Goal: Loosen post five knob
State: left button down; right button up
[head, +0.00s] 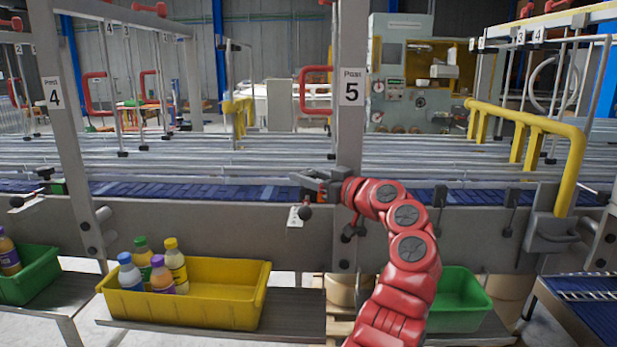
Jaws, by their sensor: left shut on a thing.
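Post five (348,130) is a grey upright with a "Post 5" label. My left gripper (308,180) is at the left side of this post, at the height of the conveyor's near edge. It is shut on the post five knob, which is mostly hidden by the dark fingers. A round black knob (305,213) shows just below the fingers, near a small white tag on the grey side rail. My red left arm covers part of the rail right of the post. My right gripper is not in view.
Post four (66,120) stands at the left with its own black knob (45,173). A yellow bin (215,303) with several bottles sits below the conveyor (240,190). A green bin (464,300) is partly behind my arm. A yellow guard rail (570,165) stands at right.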

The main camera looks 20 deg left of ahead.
pick_arm(q)
jog(key=shift+r, duration=0.1)
dwell(0.3)
jog(key=shift+c, duration=1.8)
grip_release()
jog(key=shift+a, duration=0.1)
jog(key=shift+s, duration=0.1)
